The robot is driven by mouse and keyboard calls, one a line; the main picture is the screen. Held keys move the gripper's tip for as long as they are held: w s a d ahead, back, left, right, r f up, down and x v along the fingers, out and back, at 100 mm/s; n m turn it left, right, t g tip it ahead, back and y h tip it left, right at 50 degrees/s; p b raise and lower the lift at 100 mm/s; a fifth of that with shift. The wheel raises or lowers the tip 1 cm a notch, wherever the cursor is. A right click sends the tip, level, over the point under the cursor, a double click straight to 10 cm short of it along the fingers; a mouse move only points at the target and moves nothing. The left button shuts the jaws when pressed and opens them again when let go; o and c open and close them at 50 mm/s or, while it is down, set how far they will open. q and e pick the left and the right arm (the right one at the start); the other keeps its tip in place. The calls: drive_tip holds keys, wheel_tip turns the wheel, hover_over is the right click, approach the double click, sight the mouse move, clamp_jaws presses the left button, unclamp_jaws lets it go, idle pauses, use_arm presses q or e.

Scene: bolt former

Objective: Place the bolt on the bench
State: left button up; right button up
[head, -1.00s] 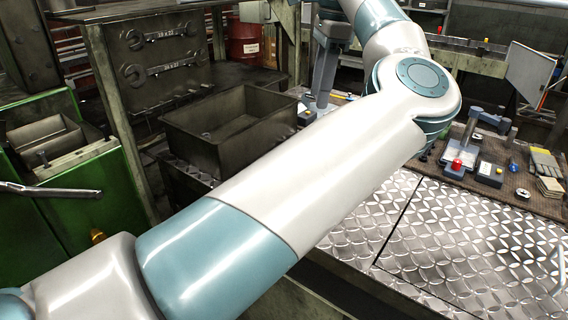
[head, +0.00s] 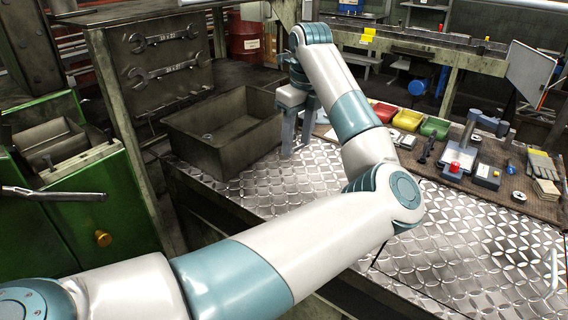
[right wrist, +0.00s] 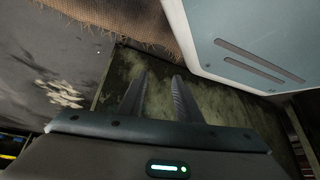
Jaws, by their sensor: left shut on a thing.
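My left gripper (head: 298,148) points down over the bench (head: 262,190), just right of the dark metal bin (head: 222,155). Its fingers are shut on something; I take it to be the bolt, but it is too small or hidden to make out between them. The bench has a bright diamond-plate top, partly covered by my left arm. My right gripper (right wrist: 158,98) shows in the right wrist view with its two fingers apart and nothing between them.
The green machine (head: 100,210) stands at left. A brown mat (head: 500,170) at right holds yellow, red and green trays, a red-capped fixture (head: 460,160) and gloves (head: 542,165). Bare plate lies between bin and mat. In the right wrist view, a pale panel (right wrist: 240,40) is close.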

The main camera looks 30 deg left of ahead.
sight(263, 169)
idle(0.3)
